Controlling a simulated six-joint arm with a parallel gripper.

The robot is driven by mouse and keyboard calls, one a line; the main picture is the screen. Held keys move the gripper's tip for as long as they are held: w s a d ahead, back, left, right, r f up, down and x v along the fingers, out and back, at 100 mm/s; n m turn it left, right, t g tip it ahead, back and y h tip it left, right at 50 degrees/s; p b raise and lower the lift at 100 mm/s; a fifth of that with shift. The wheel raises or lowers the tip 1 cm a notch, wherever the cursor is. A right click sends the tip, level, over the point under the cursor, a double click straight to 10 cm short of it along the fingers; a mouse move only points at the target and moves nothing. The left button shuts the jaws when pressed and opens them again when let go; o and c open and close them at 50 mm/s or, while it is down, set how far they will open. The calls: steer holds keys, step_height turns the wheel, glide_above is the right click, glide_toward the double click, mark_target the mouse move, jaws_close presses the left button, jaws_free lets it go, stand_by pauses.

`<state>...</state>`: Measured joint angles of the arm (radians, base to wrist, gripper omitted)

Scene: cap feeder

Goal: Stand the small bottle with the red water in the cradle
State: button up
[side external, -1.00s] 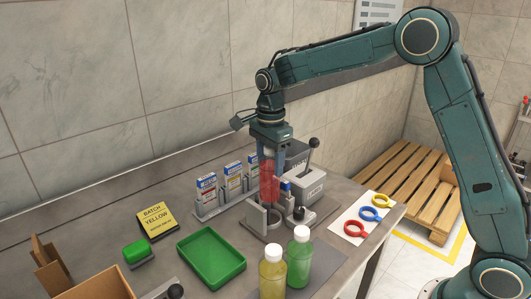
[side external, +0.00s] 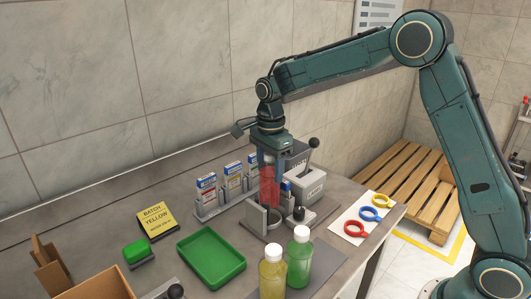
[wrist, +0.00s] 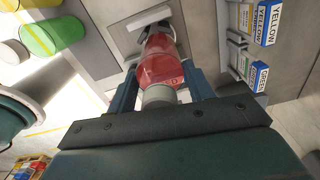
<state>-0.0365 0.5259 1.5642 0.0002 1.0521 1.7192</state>
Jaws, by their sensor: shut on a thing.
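The small bottle with the red water (side external: 268,188) is upright between the fingers of my gripper (side external: 270,165). In the wrist view the red bottle (wrist: 160,62) shows with its pale cap (wrist: 158,96) toward me, and my gripper (wrist: 163,80) is shut on it. The cradle (side external: 258,219) is a grey metal holder with a dark ring, directly under or just behind the bottle's lower end. I cannot tell whether the bottle's base touches the cradle.
A yellow bottle (side external: 272,275) and a green bottle (side external: 299,258) stand in front of the cradle. A green tray (side external: 211,284) lies to the left. Label boxes (side external: 207,187) stand behind. Colored rings (side external: 355,227) lie on a white sheet to the right. A grey machine (side external: 307,185) stands close by.

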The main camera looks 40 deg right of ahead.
mark_target(270, 183)
steer(key=shift+f, duration=1.8)
steer(key=shift+f, duration=0.25)
steer(key=shift+f, duration=0.7)
steer(key=o, duration=1.6)
steer(key=shift+c, duration=0.2)
steer(key=c, duration=0.4)
steer(key=shift+o, duration=0.2)
steer(key=shift+r, duration=0.15)
